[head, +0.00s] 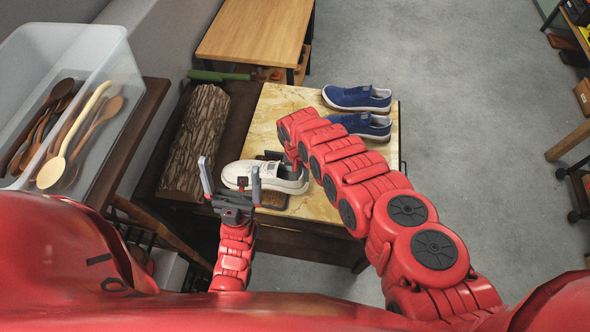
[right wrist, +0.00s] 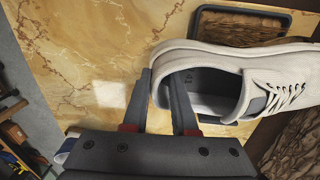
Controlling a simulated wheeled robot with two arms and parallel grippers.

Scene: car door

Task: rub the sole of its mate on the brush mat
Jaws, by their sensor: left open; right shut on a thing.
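A white sneaker (head: 262,177) with grey lining is over the brush mat (head: 273,199), a brown pad in a dark frame. In the right wrist view the sneaker (right wrist: 215,65) covers part of the mat (right wrist: 228,26). My right gripper (right wrist: 161,84) is shut on the sneaker's heel, one finger outside and one inside the opening. Whether the sole touches the mat cannot be told. My left gripper (head: 231,172) is open and empty, in front of the sneaker in the head view. Two blue shoes (head: 357,97) (head: 362,125) stand at the right back; my right arm partly hides the nearer one.
The yellow stone-patterned tabletop (head: 272,108) has free room behind the sneaker. A log (head: 196,140) lies along its left side. A clear bin (head: 100,50) with wooden spoons stands at the far left. A green-handled tool (head: 217,76) lies behind the log.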

